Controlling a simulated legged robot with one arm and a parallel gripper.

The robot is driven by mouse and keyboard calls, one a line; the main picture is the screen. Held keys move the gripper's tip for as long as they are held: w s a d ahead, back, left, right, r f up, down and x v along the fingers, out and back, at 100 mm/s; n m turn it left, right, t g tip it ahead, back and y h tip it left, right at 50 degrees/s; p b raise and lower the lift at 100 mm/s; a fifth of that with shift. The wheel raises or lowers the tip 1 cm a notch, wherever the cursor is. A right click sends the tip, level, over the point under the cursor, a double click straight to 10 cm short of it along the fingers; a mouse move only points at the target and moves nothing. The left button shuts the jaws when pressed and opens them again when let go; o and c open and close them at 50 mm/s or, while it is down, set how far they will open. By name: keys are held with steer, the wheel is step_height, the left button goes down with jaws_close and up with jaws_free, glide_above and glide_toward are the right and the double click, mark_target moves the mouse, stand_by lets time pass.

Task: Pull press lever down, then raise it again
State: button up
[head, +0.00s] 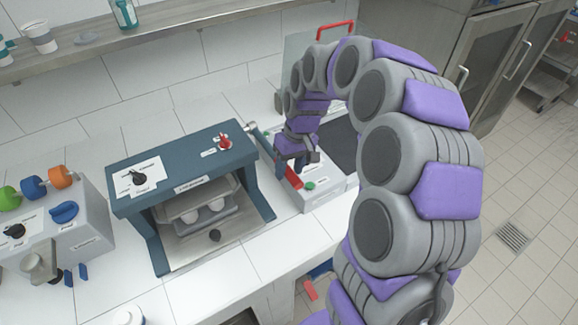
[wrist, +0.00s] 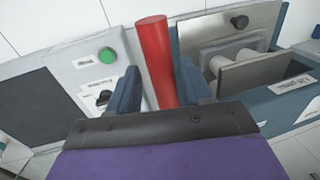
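The lever's red handle (wrist: 156,62) stands between my gripper's two blue fingers in the wrist view. In the head view the red handle (head: 294,178) shows just below my gripper (head: 297,163), largely hidden by it. My gripper (wrist: 160,88) is around the handle, with a thin gap visible beside the left finger, so it looks open. The blue press machine (head: 182,183) stands to the left of my gripper, and a grey shaft (head: 254,129) sticks out of its right side. How the handle joins the shaft is hidden by my arm.
A white box (head: 323,195) with a green button (head: 310,185) lies close by my gripper. Grey trays holding two white round things sit inside the press frame. A grey machine (head: 65,235) with colored knobs stands at the left. A shelf (head: 150,28) runs along the wall above.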

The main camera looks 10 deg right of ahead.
steer(key=shift+c, duration=1.4)
steer(key=shift+a, duration=0.15)
jaws_close()
steer(key=shift+f, duration=0.15)
steer(key=shift+o, duration=1.2)
jaws_free()
steer(key=shift+w+f, duration=0.1)
steer(key=shift+w, duration=0.05)
steer(key=shift+o, duration=1)
steer(key=d+r+p, duration=0.1)
steer(key=r, duration=0.7)
steer(key=d+r+p, duration=0.1)
steer(key=d+r, duration=0.1)
steer(key=r, duration=0.7)
steer(key=shift+w+d+p, duration=0.25)
steer(key=shift+p, duration=0.15)
